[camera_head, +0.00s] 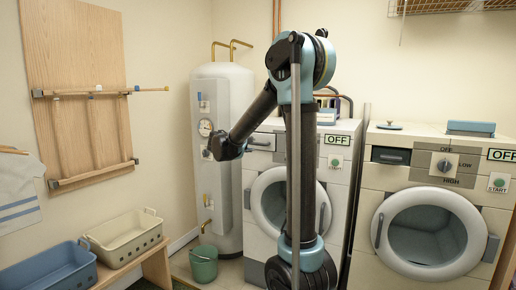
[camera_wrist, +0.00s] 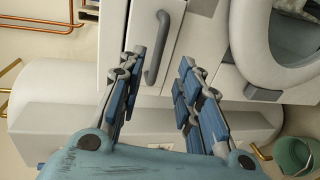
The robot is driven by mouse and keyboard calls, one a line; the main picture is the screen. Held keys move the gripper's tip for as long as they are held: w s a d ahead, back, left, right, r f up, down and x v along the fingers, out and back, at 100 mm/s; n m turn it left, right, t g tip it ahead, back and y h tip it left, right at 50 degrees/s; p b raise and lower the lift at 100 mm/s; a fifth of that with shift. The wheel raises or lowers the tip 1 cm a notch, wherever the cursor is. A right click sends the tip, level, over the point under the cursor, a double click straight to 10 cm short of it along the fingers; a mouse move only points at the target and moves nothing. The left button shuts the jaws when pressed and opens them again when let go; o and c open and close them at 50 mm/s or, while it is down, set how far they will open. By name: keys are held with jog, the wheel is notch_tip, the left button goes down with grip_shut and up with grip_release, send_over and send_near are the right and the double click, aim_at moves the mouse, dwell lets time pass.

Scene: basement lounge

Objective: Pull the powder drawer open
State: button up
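The left washing machine (camera_head: 338,165) has a pale powder drawer (camera_head: 262,137) at its upper left, partly hidden by my arm. In the wrist view the pale drawer front (camera_wrist: 122,38) carries a grey bar handle (camera_wrist: 157,48). The drawer looks shut, though its edges are partly hidden. My gripper (camera_wrist: 161,58) is open, with its two blue-padded fingers on either side of the handle. A gap shows between the handle and each finger. In the head view my gripper (camera_head: 222,147) is a dark shape left of the drawer, in front of the boiler.
A white boiler (camera_head: 228,100) with brass pipes stands left of the machine. A second machine (camera_head: 402,205) stands at the right with a dark drawer front. A green bucket (camera_head: 204,264) is on the floor. Baskets (camera_head: 125,237) sit on a bench at the left.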

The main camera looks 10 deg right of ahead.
aim_at(258, 144)
jog(key=x, duration=1.1)
jog(key=shift+w+d, duration=0.1)
jog(key=shift+w, duration=0.05)
grip_shut()
